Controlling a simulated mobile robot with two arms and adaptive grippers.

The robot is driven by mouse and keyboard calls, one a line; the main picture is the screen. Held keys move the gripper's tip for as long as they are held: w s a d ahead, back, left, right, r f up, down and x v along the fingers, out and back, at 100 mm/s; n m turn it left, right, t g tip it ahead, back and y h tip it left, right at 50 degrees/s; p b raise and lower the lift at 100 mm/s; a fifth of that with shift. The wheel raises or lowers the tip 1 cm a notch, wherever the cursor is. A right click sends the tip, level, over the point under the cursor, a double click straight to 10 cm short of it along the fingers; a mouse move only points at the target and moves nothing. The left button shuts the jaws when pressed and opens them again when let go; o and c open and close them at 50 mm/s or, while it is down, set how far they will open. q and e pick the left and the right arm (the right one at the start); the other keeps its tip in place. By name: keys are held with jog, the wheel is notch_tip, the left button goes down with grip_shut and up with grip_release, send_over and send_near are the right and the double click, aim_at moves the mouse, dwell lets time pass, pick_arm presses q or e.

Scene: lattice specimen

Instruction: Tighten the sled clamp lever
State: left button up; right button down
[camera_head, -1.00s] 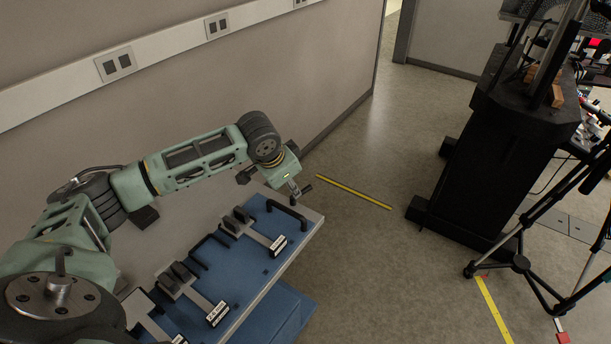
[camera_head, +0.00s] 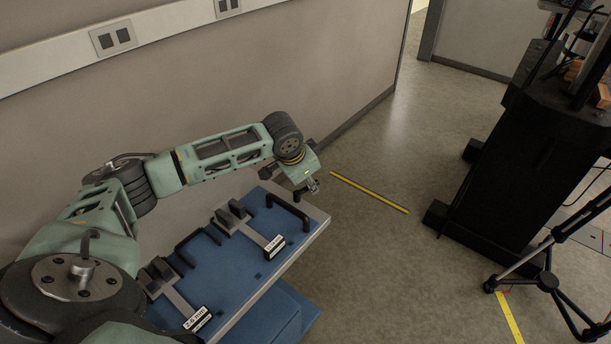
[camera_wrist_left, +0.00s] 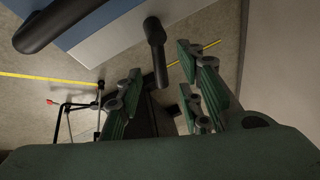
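My left gripper (camera_head: 312,186) is over the far end of the blue bench top (camera_head: 232,286) in the head view. In the left wrist view its green-padded fingers (camera_wrist_left: 163,68) are spread apart. A dark rod with a rounded end (camera_wrist_left: 156,50) shows between them, with no clear contact. I cannot tell whether this rod is the sled clamp lever. No lever can be made out with certainty in the head view. My right gripper is in neither current view.
The bench top carries a black handle (camera_head: 288,211) and labelled plates (camera_head: 274,246). A wall with sockets (camera_head: 113,40) runs behind my left arm. A black machine stand (camera_head: 520,170) and a tripod (camera_head: 548,280) stand at right. Floor between bench and stand is open.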

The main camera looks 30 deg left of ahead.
aim_at(307, 190)
pick_arm(q)
jog(key=x, duration=0.4)
jog(key=shift+w+f, duration=0.1)
jog(key=shift+c, duration=0.2)
grip_shut()
